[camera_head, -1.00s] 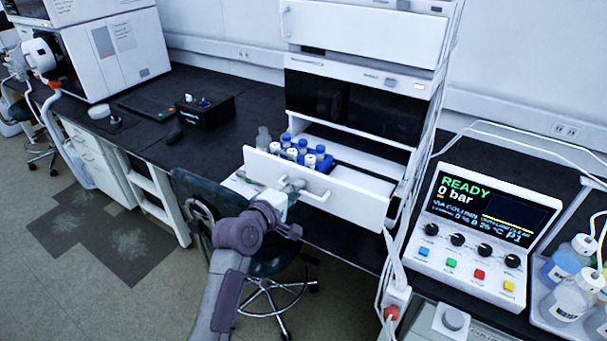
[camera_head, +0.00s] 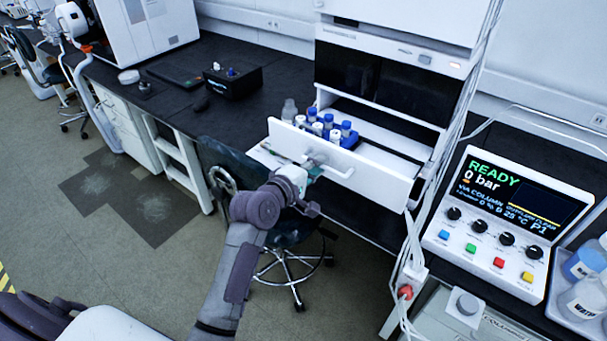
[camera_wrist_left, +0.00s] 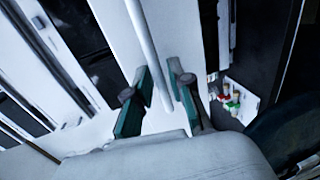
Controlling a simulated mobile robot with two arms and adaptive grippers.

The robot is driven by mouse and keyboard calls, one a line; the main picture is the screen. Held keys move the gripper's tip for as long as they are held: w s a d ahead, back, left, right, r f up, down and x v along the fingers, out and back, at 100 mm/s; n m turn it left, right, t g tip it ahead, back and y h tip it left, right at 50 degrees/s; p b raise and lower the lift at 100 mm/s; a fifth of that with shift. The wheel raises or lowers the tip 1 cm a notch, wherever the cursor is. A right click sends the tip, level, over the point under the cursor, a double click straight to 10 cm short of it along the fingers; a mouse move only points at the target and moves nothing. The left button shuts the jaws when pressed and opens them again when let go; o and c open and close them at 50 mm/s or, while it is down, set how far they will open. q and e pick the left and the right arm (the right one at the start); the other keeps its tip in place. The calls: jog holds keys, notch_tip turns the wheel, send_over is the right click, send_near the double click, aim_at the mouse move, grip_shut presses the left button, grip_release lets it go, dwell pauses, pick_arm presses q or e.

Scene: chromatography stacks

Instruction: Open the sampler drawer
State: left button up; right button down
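The sampler drawer (camera_head: 375,182) is a white drawer in the tall white stack, pulled out with its front standing well forward of the stack. A bar handle (camera_head: 345,173) is on its front. Blue- and white-capped vials (camera_head: 328,122) stand inside it. My left gripper (camera_head: 303,177) is at the left part of the handle; its fingers are hard to make out there. In the left wrist view, the green-padded fingers of my left gripper (camera_wrist_left: 158,92) are apart, on either side of the handle bar (camera_wrist_left: 146,50), with gaps visible. My right gripper is not in view.
A dark chair (camera_head: 285,225) stands under the drawer, close to my left arm. White tubing (camera_head: 425,190) hangs beside the stack's right side. A control unit (camera_head: 490,240) reading READY and bottles (camera_head: 585,295) are at right. A black box (camera_head: 232,80) sits on the left bench.

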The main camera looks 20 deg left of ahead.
pick_arm(q)
jog(key=v, duration=1.1)
jog(key=shift+w, duration=0.15)
jog(key=s+f+m+g+y, duration=0.1)
jog(key=s+f+m+g, duration=0.2)
jog(key=f, duration=1.5)
jog(key=s+f+m+g+y, duration=0.1)
jog(key=s+f+m+g, duration=0.25)
jog(key=f, duration=1.35)
jog(key=s+f+m+g, duration=0.4)
jog(key=s+f, duration=0.9)
jog(key=f, duration=0.1)
jog(key=s+f+m+g+y, duration=0.1)
jog(key=s+f, duration=0.4)
jog(key=s, duration=0.6)
jog(key=s+a+f+m+g, duration=0.1)
jog(key=s+f+m, duration=0.4)
jog(key=s, duration=0.7)
jog(key=shift+a+m+g+y, duration=0.2)
jog(key=shift+m+g+y, duration=0.2)
jog(key=shift+m+g, duration=0.35)
